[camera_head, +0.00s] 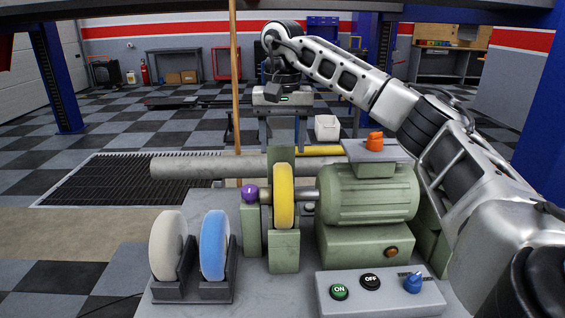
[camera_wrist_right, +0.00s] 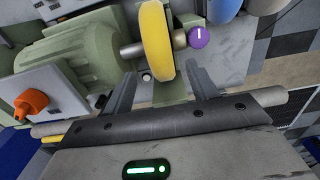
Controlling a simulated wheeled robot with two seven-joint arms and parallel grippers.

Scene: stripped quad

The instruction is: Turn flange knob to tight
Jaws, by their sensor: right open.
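A purple knob (camera_head: 250,193) sits at the left end of the grinder's spindle, left of the yellow wheel (camera_head: 283,196); I take it as the flange knob. In the right wrist view the purple knob (camera_wrist_right: 201,37) shows a short white mark on its face. My right gripper (camera_head: 283,125) is behind the grinder, pointing down, apart from the knob. In the right wrist view its two fingers (camera_wrist_right: 163,88) are spread and empty, with the yellow wheel (camera_wrist_right: 157,40) beyond them. My left gripper is out of view.
The green motor (camera_head: 367,195) stands right of the wheel, with an orange knob (camera_head: 375,141) on a grey box. A control panel (camera_head: 380,292) has ON and OFF buttons and a blue knob (camera_head: 413,283). White and blue discs (camera_head: 214,245) stand in racks at front left. A grey pipe (camera_head: 190,166) lies behind.

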